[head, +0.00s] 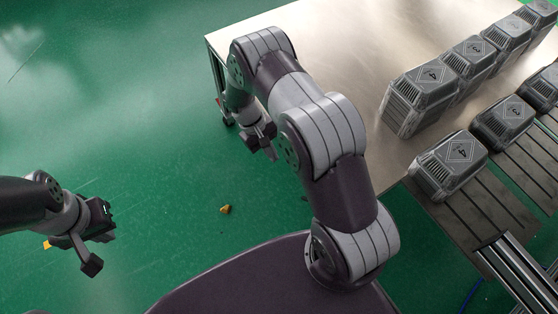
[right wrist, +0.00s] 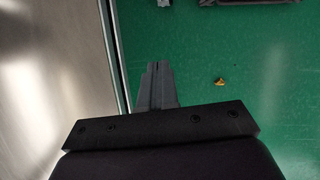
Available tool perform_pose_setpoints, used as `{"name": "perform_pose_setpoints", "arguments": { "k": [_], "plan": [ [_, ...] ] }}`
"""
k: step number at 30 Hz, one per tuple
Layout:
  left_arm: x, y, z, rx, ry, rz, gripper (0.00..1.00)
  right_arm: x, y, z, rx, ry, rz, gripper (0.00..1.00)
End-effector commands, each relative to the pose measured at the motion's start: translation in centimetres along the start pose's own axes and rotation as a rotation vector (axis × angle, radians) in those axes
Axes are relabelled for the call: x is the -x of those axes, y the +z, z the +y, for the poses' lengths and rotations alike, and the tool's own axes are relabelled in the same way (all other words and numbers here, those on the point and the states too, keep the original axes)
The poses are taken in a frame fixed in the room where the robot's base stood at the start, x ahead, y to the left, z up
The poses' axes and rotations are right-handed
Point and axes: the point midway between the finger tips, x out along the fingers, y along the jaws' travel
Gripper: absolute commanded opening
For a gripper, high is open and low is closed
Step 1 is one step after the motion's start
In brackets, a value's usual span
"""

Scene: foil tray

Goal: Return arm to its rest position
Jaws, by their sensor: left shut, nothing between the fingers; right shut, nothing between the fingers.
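My right arm rises from my base and bends over the table's near left corner in the head view. Its gripper (head: 270,150) hangs downward beside the table's left edge, over the green floor. In the right wrist view its fingers (right wrist: 157,70) are together and empty. They point over the floor just beside the metal table's edge. My left gripper (head: 96,262) is at the left of the head view, over open floor. It is shut and holds nothing.
A metal table (head: 340,50) at the upper right carries a row of grey numbered boxes (head: 421,92). More boxes (head: 449,164) stand on a dark slatted surface (head: 478,206) nearer me. A small yellow object (head: 225,209) lies on the green floor (head: 120,120). The left floor is mostly clear.

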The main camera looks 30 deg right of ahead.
Motion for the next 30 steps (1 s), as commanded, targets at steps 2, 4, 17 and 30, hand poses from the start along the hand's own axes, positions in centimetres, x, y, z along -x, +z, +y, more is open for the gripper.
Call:
{"name": "perform_pose_setpoints", "arguments": {
  "k": [2, 4, 17, 30],
  "plan": [
    [0.0, 0.0, 0.0, 0.0, 0.0, 0.0, 0.0, 0.1, -0.1, 0.0, 0.0, 0.0, 0.0, 0.0],
    [0.0, 0.0, 0.0, 0.0, 0.0, 0.0, 0.0, 0.2, -0.1, 0.0, 0.0, 0.0, 0.0, 0.0],
    [0.0, 0.0, 0.0, 0.0, 0.0, 0.0, 0.0, 0.1, -0.1, 0.0, 0.004, 0.0, 0.004, 0.0],
    [0.0, 0.0, 0.0, 0.0, 0.0, 0.0, 0.0, 9.0, 11.9, -3.0, -0.043, -0.181, 0.251, 0.0]
  ]
}}
